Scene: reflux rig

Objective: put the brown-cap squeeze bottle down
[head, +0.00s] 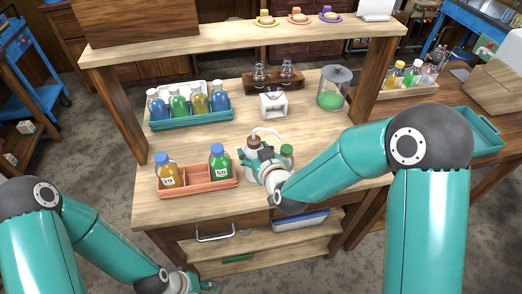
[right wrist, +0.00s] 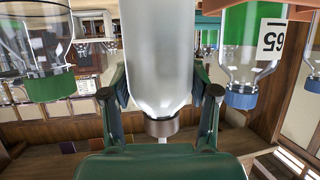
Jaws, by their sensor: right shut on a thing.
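The brown-cap squeeze bottle (head: 253,142) is upright near the front of the bench, with a curved white nozzle. My right gripper (head: 252,160) is shut around its body and hides much of it. In the right wrist view, the frosted bottle (right wrist: 158,55) stands between the two fingers of my right gripper (right wrist: 160,92), brown cap towards the palm, its base out of frame. I cannot tell whether the base touches the bench top. My left gripper (head: 188,284) is low at the bottom edge, partly cut off, its fingers unclear.
An orange tray (head: 208,187) with an orange and a green bottle is just left of the squeeze bottle. A green-capped bottle (head: 287,153) is close on its right. Behind are a teal tray (head: 190,122) of bottles, a white stand (head: 273,105) and a glass jar (head: 333,90).

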